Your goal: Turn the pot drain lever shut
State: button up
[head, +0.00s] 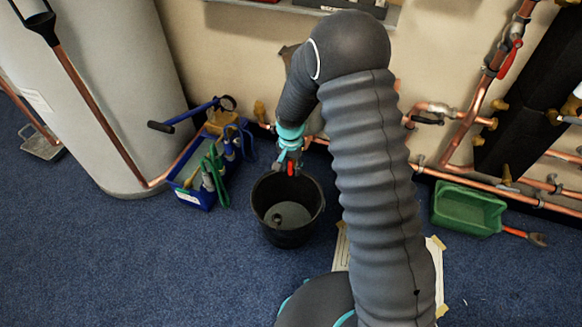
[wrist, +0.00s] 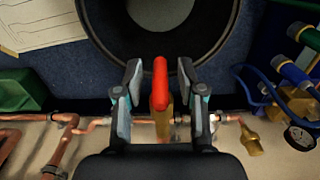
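The red drain lever (wrist: 160,84) shows in the wrist view between the two fingers of my gripper (wrist: 160,74). My gripper is open, with a gap on each side of the lever. A brass body (wrist: 163,120) sits behind the lever, partly hidden by my gripper. In the head view the red lever (head: 291,168) shows at my gripper (head: 289,158), just above the back of the black bucket (head: 268,228). The bucket also shows at the top of the wrist view (wrist: 112,38). My arm hides part of the wall pipes.
A blue tool caddy (head: 192,198) with tools stands left of the bucket, beside a grey cylinder (head: 100,90). A green tray (head: 468,208) lies at right under copper pipes (head: 480,180). Another red lever (head: 509,60) is upper right. Blue carpet at front left is clear.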

jog(key=shift+f, duration=0.25)
grip_shut()
